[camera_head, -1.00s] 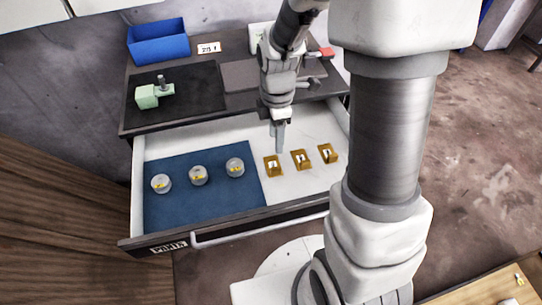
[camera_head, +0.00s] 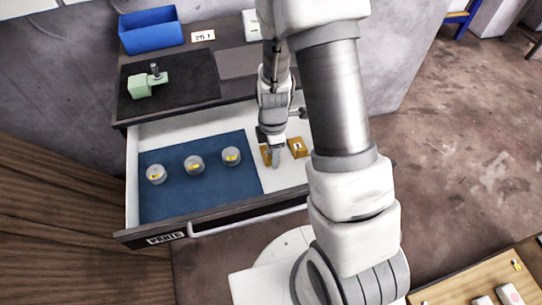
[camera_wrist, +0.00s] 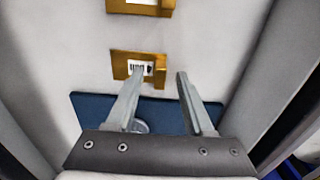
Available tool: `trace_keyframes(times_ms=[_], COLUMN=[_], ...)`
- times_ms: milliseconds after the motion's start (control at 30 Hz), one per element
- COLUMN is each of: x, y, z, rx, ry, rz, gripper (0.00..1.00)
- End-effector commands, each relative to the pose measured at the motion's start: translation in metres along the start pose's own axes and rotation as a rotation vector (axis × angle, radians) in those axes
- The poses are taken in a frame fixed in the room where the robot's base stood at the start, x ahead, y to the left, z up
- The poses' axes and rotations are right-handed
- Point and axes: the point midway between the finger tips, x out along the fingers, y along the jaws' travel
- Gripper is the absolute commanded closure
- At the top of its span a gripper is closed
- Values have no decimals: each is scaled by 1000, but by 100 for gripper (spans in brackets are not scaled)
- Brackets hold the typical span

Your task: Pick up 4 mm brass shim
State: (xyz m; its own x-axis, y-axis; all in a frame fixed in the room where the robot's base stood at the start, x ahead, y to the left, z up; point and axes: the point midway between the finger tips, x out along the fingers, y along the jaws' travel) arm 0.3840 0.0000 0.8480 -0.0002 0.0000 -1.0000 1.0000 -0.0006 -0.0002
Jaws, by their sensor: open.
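Brass shims with small white labels lie on the white floor of the open drawer. In the head view one shim (camera_head: 266,155) is partly hidden by my gripper (camera_head: 275,158), and another shim (camera_head: 298,148) lies to its right. The labels are too small to read, so I cannot tell which is 4 mm. In the wrist view my gripper (camera_wrist: 158,76) is open and empty. Its left fingertip overlaps the lower part of the near shim (camera_wrist: 120,65), and its right fingertip is past that shim's right edge. A farther shim (camera_wrist: 160,12) is cut off at the top.
Several clear round containers (camera_head: 194,165) stand on the drawer's blue mat (camera_head: 205,198). Above the drawer are a blue bin (camera_head: 152,33), a black mat (camera_head: 195,78) and a pale green fixture (camera_head: 141,88). The drawer's front wall (camera_head: 238,217) stands close to the gripper.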

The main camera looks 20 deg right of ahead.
Motion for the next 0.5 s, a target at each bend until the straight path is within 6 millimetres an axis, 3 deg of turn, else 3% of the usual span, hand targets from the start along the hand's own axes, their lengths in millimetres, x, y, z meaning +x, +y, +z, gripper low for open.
trace_keyframes(times_ms=[300,500], x=[4,4], y=[0,0], z=[0,0], rx=[-1,-1], ry=[0,0], rz=[1,1], gripper=[49,85])
